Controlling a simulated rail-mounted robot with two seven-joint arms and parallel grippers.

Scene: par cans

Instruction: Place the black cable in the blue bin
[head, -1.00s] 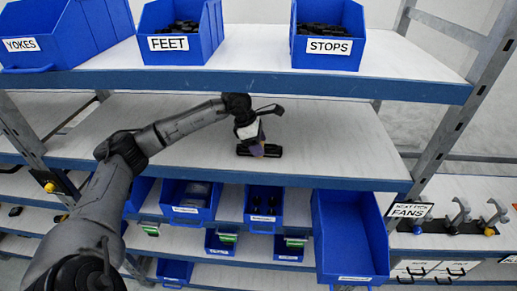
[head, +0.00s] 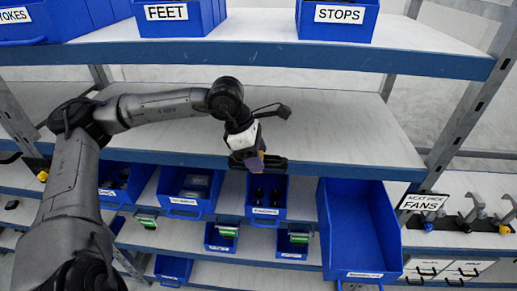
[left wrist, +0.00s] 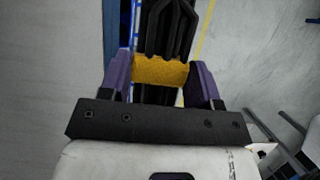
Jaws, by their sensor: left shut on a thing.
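The black cable (left wrist: 168,30) is a folded bundle with a yellow wrap around its middle. In the left wrist view my left gripper (left wrist: 160,78) has its purple fingers on either side of the yellow wrap, shut on it. In the head view the left gripper (head: 256,160) is at the front edge of the middle shelf, and the cable (head: 274,164) shows as a dark bar partly behind the fingers. A large blue bin (head: 362,235), empty inside, is lower and to the right of the gripper. My right gripper is not in view.
The middle shelf (head: 330,130) is bare. Smaller blue bins, one with dark items (head: 267,208), stand on the shelf below. Labelled bins, FEET (head: 180,14) and STOPS (head: 338,14), stand above. A grey upright (head: 462,125) and a FANS sign (head: 422,202) are at the right.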

